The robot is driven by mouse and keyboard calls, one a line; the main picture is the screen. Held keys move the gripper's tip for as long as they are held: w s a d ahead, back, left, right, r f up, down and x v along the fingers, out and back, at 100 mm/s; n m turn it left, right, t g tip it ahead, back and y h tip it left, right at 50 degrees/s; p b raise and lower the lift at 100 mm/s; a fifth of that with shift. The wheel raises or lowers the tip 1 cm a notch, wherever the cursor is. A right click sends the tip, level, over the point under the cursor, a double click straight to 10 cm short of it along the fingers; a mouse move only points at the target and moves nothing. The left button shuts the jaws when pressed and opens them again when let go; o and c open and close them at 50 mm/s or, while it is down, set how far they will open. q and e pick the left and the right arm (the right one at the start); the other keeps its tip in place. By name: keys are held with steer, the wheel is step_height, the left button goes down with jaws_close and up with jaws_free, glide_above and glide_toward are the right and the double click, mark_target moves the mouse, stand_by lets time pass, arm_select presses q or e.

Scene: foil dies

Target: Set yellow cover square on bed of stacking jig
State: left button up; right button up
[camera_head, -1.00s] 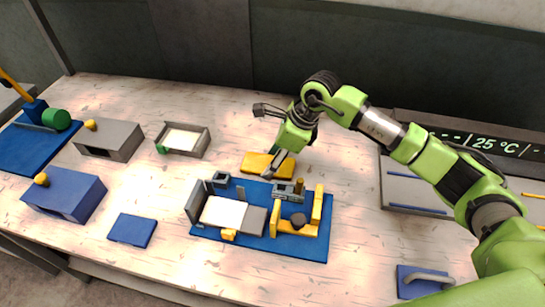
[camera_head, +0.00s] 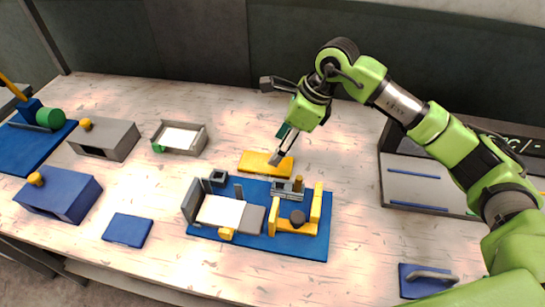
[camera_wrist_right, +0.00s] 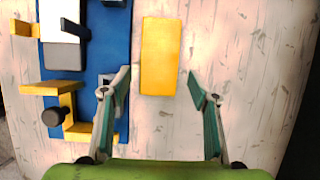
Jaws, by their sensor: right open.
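The yellow cover (camera_head: 254,163) lies flat on the table just behind the blue stacking jig (camera_head: 300,248). It also shows in the right wrist view (camera_wrist_right: 160,56), ahead of and between the finger lines. The jig's bed holds a white sheet (camera_head: 221,211) beside a grey block (camera_head: 252,218), with upright guides around it. My right gripper (camera_head: 276,158) is above the cover's right end; in the right wrist view its fingers (camera_wrist_right: 160,82) are spread wide with nothing between them. My left gripper is not in view.
A tray with a white sheet (camera_head: 203,140), a grey box (camera_head: 118,143), a blue box (camera_head: 72,205) and a blue plate (camera_head: 128,230) stand left of the jig. A blue block with a handle (camera_head: 408,289) is at front right.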

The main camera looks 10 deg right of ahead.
steer(key=shift+o, duration=0.3)
steer(key=v, duration=0.5)
steer(key=shift+d+r+b, duration=0.1)
steer(key=shift+r+b, duration=0.25)
steer(key=shift+b, duration=0.05)
steer(key=t+y+p, duration=0.2)
steer(key=y+p, duration=0.2)
glide_toward(284, 165)
steer(key=a+p, duration=0.1)
steer(key=w+a+f, duration=0.1)
steer(key=a+p, duration=0.1)
steer(key=shift+w+a+f+p, duration=0.1)
steer(key=shift+w+f+p, duration=0.25)
steer(key=shift+w+f, duration=0.05)
steer(key=shift+a+f+p, duration=0.15)
steer(key=shift+a+p, duration=0.1)
steer(key=shift+p, duration=0.05)
steer(key=p+x, duration=0.2)
steer(key=x, duration=0.2)
steer(key=shift+a+f, duration=0.25)
steer(key=shift+f, duration=0.1)
steer(key=c, duration=1)
steer(key=shift+r, duration=0.15)
